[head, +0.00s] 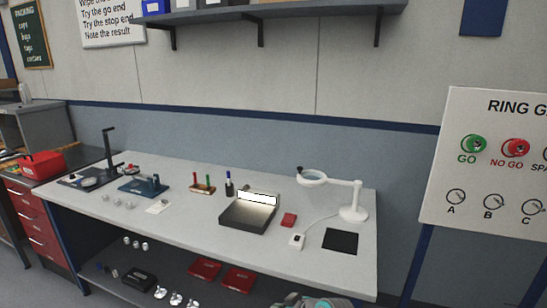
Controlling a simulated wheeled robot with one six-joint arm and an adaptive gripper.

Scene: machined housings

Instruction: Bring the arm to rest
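The head view looks across a pale workbench (180,216) against a grey-blue wall. Part of what looks like my own arm, grey and teal, shows at the bottom edge, right of the middle, in front of the bench. Most of the arm is outside the picture. My gripper does not show, so I cannot see its fingers or whether it holds anything.
A lower shelf holds red trays (238,279).

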